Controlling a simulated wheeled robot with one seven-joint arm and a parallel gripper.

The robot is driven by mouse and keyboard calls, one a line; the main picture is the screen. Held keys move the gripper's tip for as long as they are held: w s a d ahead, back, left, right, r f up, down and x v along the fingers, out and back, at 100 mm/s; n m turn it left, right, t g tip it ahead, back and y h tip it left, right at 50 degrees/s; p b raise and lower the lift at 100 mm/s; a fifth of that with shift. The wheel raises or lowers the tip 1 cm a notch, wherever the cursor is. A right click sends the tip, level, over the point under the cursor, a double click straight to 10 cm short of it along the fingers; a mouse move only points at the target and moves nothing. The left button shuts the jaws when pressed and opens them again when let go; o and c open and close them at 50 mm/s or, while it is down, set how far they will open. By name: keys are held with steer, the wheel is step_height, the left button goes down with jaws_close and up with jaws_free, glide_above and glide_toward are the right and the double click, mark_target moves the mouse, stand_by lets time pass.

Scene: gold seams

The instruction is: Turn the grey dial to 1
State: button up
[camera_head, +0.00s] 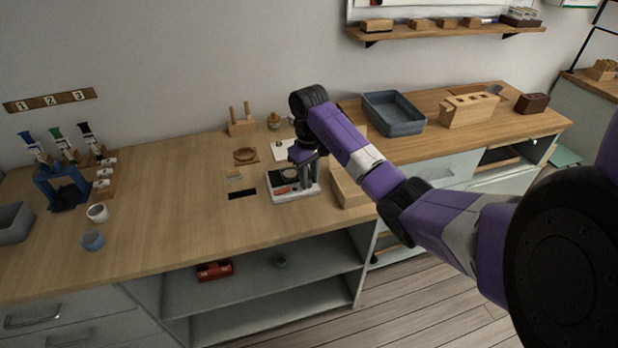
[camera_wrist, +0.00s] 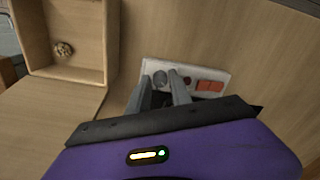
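A pale control panel (camera_wrist: 205,67) lies below my gripper in the wrist view. In the head view it looks like the small white-based device (camera_head: 306,194) on the wooden worktop. A grey round dial (camera_wrist: 160,78) is at the panel's left end. My gripper (camera_wrist: 160,80) points down at it, fingers apart, one on each side of the dial as seen from the wrist. I cannot tell whether they touch it. The gripper also shows in the head view (camera_head: 303,165), above the panel. The dial's numbers and pointer are not readable.
Beside the dial are a dark red round knob (camera_wrist: 187,80) and a red rectangular switch (camera_wrist: 210,86). A wooden box (camera_head: 350,192) stands close to the panel's right. The worktop's front middle is clear.

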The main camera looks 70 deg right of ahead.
mark_target(309, 181)
steer(key=shift+o, duration=0.9)
steer(key=shift+r+p, duration=0.85)
steer(key=shift+r, duration=3.05)
